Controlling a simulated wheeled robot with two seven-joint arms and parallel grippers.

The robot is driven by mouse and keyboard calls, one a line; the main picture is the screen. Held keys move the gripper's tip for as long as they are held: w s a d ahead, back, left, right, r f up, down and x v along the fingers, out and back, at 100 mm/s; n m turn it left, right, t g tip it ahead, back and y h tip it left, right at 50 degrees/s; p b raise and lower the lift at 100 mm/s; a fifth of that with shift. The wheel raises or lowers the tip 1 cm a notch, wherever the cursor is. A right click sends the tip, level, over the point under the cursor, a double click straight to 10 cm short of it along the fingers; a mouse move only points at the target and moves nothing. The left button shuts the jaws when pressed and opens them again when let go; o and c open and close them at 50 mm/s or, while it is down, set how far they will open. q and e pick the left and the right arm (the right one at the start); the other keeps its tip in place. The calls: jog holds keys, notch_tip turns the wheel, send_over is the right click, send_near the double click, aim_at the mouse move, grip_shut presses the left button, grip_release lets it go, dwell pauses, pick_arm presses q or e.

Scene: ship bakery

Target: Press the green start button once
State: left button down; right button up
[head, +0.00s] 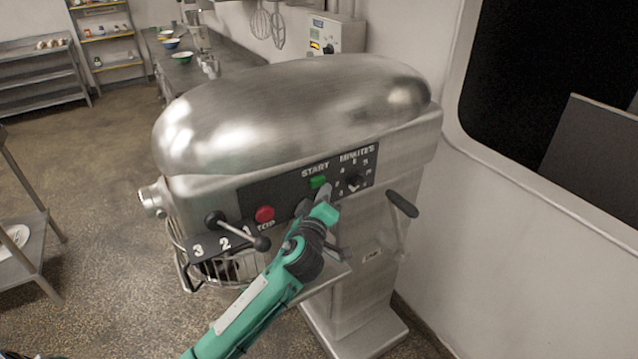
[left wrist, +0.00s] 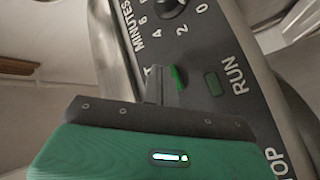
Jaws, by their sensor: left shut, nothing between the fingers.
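The green start button (head: 318,182) is on the dark control panel of a large steel mixer, under the word START. My left gripper (head: 325,193) is shut and empty, its tip just below and in front of the button in the head view. In the left wrist view the fingers (left wrist: 155,85) stand right beside the green button (left wrist: 177,78) and hide part of it and most of its label. I cannot tell whether they touch or whether the button is pushed in. My right gripper is not in view.
A red stop button (head: 265,214), a minutes dial (head: 355,181) and a speed lever (head: 237,231) are close by on the mixer (head: 290,115). A dark handle (head: 403,204) sticks out at right. A RUN lamp (left wrist: 214,83) looks dark green. Open floor lies left.

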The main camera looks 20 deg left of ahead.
pick_arm(q)
jog(key=shift+w+a, duration=0.1)
dwell(0.3)
jog(key=shift+w+a, duration=0.2)
dwell(0.3)
